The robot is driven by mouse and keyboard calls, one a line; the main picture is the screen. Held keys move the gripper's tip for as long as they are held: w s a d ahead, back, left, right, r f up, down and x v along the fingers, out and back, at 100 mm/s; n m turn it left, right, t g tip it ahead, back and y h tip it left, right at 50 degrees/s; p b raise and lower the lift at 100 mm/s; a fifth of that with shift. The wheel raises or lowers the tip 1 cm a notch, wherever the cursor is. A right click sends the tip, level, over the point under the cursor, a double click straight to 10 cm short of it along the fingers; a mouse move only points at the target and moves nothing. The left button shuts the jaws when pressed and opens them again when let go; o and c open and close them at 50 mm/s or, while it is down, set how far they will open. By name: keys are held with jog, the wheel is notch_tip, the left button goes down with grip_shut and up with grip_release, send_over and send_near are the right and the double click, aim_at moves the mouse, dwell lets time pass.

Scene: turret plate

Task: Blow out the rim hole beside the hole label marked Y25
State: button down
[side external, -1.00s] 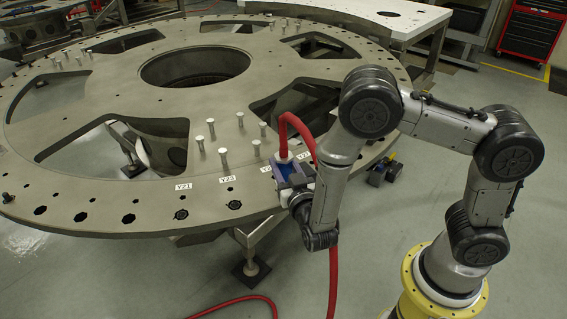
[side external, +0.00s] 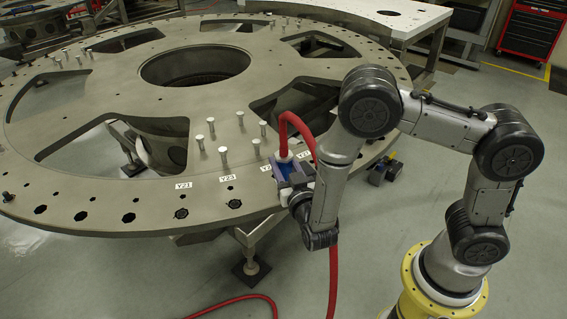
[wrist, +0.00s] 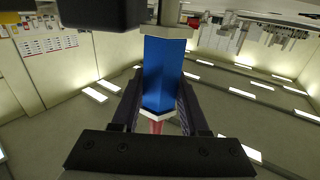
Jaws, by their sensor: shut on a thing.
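The large grey turret plate (side external: 120,175) has a rim with several holes and white labels. Label Y21 (side external: 183,186) and label Y23 (side external: 227,178) are readable. A label right of Y23 (side external: 266,168) is partly covered by my gripper, its last digit hidden. Another label (side external: 304,156) shows beyond it, not fully readable. My gripper (side external: 291,175) is at the near rim and shut on a blue tool (wrist: 163,75) with a red hose (side external: 284,122). The tool's tip and the hole near it are hidden in the side view; I cannot tell whether they touch.
Several metal pins (side external: 223,154) stand on the plate just inside the labelled rim. The red hose loops above my gripper and hangs to the floor. A dark object with a yellow part (side external: 384,172) lies right of the rim. A white table (side external: 400,22) stands behind.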

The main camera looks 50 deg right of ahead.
aim_at(283, 146)
jog(key=shift+f, duration=0.1)
dwell(0.3)
jog(key=shift+r, duration=4.1)
